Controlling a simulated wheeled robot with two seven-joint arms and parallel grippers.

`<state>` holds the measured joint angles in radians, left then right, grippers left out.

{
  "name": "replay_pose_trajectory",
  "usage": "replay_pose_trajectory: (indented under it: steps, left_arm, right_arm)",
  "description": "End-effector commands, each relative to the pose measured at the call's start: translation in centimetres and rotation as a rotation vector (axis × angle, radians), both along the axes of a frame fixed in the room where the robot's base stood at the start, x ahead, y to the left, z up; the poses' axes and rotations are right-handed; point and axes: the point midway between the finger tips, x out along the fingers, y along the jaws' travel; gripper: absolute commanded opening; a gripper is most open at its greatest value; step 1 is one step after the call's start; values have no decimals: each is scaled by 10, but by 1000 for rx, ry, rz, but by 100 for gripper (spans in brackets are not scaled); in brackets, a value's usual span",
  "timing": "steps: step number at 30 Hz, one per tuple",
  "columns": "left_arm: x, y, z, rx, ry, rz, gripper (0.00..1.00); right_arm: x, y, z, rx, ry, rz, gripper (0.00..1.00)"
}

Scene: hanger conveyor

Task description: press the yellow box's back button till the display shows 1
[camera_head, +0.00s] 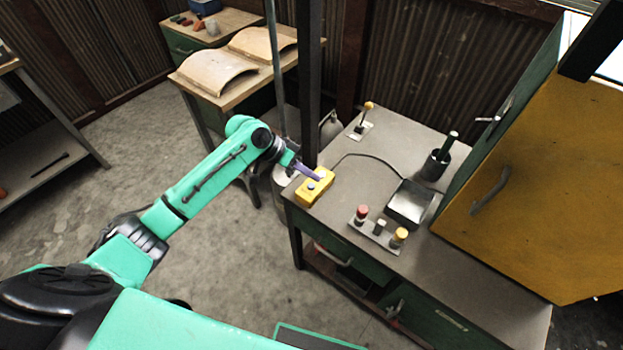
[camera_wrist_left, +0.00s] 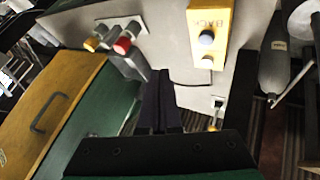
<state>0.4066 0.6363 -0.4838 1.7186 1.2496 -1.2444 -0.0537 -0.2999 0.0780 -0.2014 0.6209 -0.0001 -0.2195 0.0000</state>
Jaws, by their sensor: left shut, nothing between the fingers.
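The yellow box (camera_head: 318,183) sits at the left corner of the grey workbench. In the left wrist view the yellow box (camera_wrist_left: 209,20) bears the word BACK beside a round blue-grey button (camera_wrist_left: 206,37); a small pale spot lies nearer the box's end. My left gripper (camera_head: 316,175) is shut and empty, its purple fingers at the box in the head view. In the left wrist view its dark fingers (camera_wrist_left: 161,73) appear to one side of the button; contact cannot be told. A grey box (camera_head: 409,203) is joined by a cable; no digit is readable. My right gripper is not in view.
A panel with red, grey and yellow knobs (camera_head: 378,232) stands at the bench's front. A lever (camera_head: 362,119) and a black cup (camera_head: 436,163) stand farther back. A yellow-and-green cabinet (camera_head: 545,190) blocks the right. A dark post (camera_head: 309,85) rises behind the yellow box.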

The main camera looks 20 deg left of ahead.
Motion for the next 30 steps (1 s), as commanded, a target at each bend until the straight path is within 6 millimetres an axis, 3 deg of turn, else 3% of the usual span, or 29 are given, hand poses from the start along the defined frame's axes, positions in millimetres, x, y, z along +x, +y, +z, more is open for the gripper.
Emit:
replay_pose_trajectory:
  steps: [1,4,15,20,30]
  left_arm:
    - [14,11,10,-24,3,24,0]
    - [26,18,24,-69,9,48,0]
    - [29,18,25,-84,11,55,0]
    - [28,18,12,-83,10,56,0]
    - [29,19,-38,-82,9,55,0]
  right_arm:
    - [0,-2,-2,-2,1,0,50]
    - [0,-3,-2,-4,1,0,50]
    - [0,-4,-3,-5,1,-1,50]
    - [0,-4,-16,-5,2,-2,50]
    - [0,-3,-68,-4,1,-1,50]
